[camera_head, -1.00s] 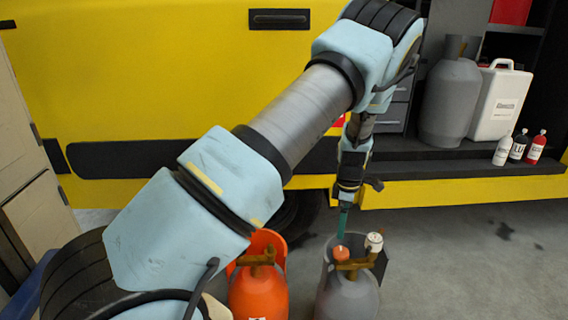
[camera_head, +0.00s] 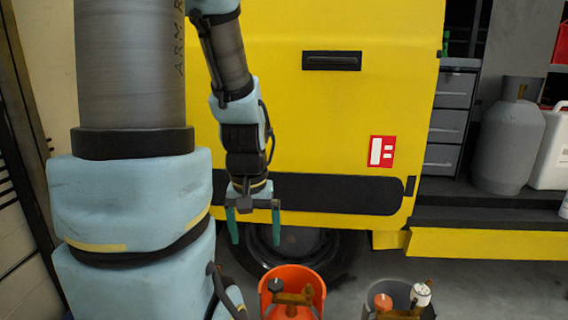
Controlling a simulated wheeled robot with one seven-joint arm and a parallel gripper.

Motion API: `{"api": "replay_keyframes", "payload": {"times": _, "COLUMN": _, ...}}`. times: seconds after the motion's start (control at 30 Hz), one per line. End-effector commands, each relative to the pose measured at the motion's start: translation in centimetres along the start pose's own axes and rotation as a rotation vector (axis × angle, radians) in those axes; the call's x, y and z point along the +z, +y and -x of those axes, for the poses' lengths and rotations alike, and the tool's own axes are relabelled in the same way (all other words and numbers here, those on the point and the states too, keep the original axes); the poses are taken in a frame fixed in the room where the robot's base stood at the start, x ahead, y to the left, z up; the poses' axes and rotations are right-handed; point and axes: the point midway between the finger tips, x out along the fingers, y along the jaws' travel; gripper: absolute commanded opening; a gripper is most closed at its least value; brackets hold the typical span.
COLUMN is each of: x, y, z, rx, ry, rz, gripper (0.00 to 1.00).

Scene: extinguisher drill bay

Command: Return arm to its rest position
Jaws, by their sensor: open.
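My gripper (camera_head: 254,222) hangs from my raised arm in front of the yellow vehicle's lower side. Its two green fingers point down and are spread apart, with nothing between them. My large upper arm links fill the left of the picture.
The yellow vehicle (camera_head: 330,120) is behind my gripper. Its open bay holds drawers (camera_head: 447,128), another grey cylinder (camera_head: 508,140) and a white canister (camera_head: 555,150).

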Motion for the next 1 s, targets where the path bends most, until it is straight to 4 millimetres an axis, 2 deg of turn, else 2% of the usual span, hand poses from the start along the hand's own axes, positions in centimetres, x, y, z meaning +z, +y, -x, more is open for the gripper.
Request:
{"api": "replay_keyframes", "payload": {"times": 0.03, "x": 1.0, "y": -0.9, "z": 0.5, "rx": -0.01, "ry": 0.011, "rz": -0.036, "gripper": 0.95}}
{"api": "replay_keyframes", "payload": {"times": 0.1, "x": 0.5, "y": -0.6, "z": 2.5, "rx": -0.008, "ry": 0.008, "rz": -0.041, "gripper": 0.95}}
{"api": "replay_keyframes", "payload": {"times": 0.27, "x": 0.1, "y": -0.5, "z": 5.5, "rx": -0.008, "ry": 0.007, "rz": -0.038, "gripper": 0.95}}
{"api": "replay_keyframes", "payload": {"times": 0.6, "x": -1.0, "y": -0.4, "z": 13.2, "rx": -0.007, "ry": 0.006, "rz": -0.036, "gripper": 0.95}}
{"api": "replay_keyframes", "payload": {"times": 0.77, "x": -1.2, "y": -0.3, "z": 14.4, "rx": -0.007, "ry": 0.006, "rz": -0.035, "gripper": 0.95}}
{"api": "replay_keyframes", "payload": {"times": 1.0, "x": -1.2, "y": -0.3, "z": 14.3, "rx": -0.007, "ry": 0.006, "rz": -0.035, "gripper": 0.95}}
